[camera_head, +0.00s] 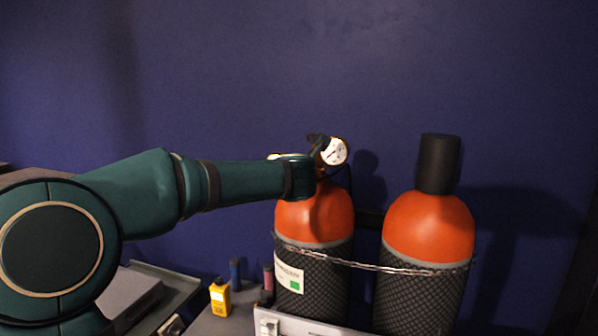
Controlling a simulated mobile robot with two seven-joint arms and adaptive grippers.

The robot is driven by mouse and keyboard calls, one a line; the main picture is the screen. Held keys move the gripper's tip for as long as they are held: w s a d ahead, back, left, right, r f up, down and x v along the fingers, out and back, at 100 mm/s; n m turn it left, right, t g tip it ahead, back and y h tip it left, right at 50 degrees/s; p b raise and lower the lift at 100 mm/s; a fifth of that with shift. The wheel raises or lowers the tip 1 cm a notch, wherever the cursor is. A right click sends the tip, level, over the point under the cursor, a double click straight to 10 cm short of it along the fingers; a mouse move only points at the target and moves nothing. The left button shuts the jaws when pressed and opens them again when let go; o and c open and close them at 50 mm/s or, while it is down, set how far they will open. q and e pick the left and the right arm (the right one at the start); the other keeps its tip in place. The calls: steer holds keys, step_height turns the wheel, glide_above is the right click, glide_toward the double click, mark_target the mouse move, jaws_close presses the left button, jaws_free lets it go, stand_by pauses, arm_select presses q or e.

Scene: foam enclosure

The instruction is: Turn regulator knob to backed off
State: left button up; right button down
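The regulator sits on top of the left gas cylinder (314,217), which has an orange shoulder and a dark mesh sleeve. A white round pressure gauge (334,151) shows on the regulator's right side. My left arm reaches in from the left, and its end is at the regulator. The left gripper (318,143) is mostly hidden behind the wrist; only a dark part shows beside the gauge. I cannot see its fingertips, or whether it touches the knob. The regulator knob itself is hidden or too small to make out. My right gripper is not in view.
A second orange cylinder (430,226) with a black cap (438,163) stands to the right. A chain (372,266) runs across both cylinders. A yellow device (220,297) and small dark and red bottles stand at lower left. A blue wall is behind, with free room above.

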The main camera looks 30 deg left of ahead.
arm_select(q)
steer(key=shift+f, duration=0.3)
steer(key=o, duration=1.3)
steer(key=shift+s, duration=0.1)
steer(key=shift+c, duration=0.2)
steer(key=shift+r, duration=0.2)
steer(key=shift+s+d+r, duration=0.15)
steer(key=shift+s, duration=0.05)
steer(key=v, duration=1.1)
steer(key=shift+s, duration=0.25)
steer(key=shift+w, duration=0.1)
